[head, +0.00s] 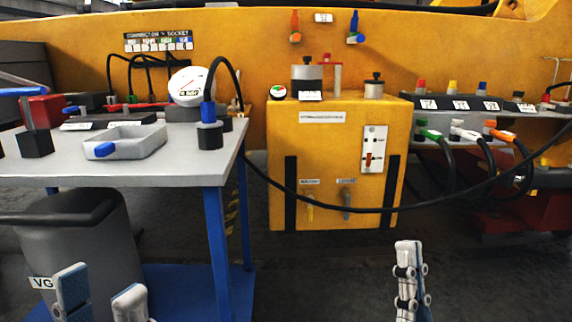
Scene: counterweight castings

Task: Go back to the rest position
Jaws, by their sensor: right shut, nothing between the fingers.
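My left gripper (102,292) shows at the bottom left edge, in front of the grey bin. Its two fingertips are apart with nothing visible between them, so it is open. My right gripper (408,248) stands upright at the bottom, right of centre, over the dark floor. Its fingers are together and it holds nothing. Neither gripper touches anything that I can see. Most of both arms is out of the picture.
A grey table (190,170) with blue legs bears a tray (140,145) and a round gauge (191,86). A grey bin (85,235) stands under it. A yellow cabinet (335,130) stands mid-view. A black cable (350,209) hangs across. Dark floor (330,270) is clear in front.

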